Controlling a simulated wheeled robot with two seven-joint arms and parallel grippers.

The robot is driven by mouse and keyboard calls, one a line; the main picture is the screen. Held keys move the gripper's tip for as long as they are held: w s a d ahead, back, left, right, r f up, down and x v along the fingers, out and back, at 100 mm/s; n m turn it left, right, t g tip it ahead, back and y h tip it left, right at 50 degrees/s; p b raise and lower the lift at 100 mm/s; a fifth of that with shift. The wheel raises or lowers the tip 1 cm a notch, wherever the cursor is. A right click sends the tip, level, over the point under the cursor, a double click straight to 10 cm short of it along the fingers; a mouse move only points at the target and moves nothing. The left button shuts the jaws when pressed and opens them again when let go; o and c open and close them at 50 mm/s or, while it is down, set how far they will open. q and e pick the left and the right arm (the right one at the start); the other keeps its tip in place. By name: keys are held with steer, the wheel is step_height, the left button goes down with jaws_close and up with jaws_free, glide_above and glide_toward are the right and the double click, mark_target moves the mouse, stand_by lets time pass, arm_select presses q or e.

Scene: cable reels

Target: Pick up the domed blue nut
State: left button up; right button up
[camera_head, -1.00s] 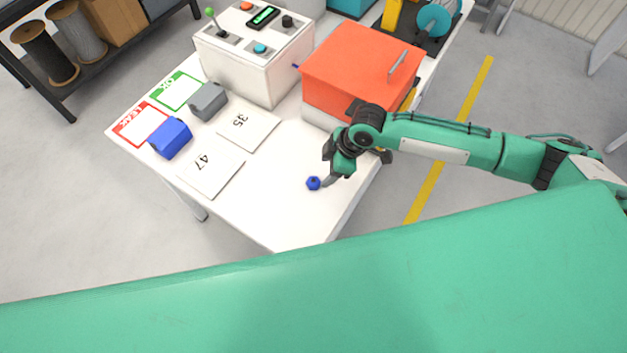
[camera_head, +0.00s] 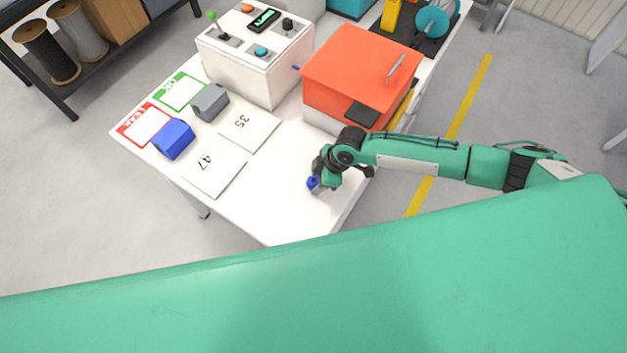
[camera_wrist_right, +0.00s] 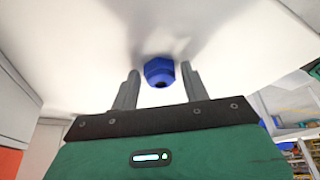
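The domed blue nut (camera_head: 312,183) is on the white table (camera_head: 270,210) near its front edge. It also shows in the right wrist view (camera_wrist_right: 159,71) as a dark blue piece with a hole facing the camera. My right gripper (camera_head: 317,184) is low over the table at the nut. My left gripper is not in view.
An orange-red box (camera_head: 360,70) stands behind my right arm. Cards marked 35 (camera_head: 248,128) and 47 (camera_head: 213,168) lie to the left. Blue (camera_head: 174,139) and grey (camera_head: 210,102) blocks are beyond them. A white control box (camera_head: 255,60) stands at the back.

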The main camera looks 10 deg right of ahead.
steer(key=c, duration=0.7)
steer(key=shift+c, duration=0.2)
steer(key=shift+r, duration=0.1)
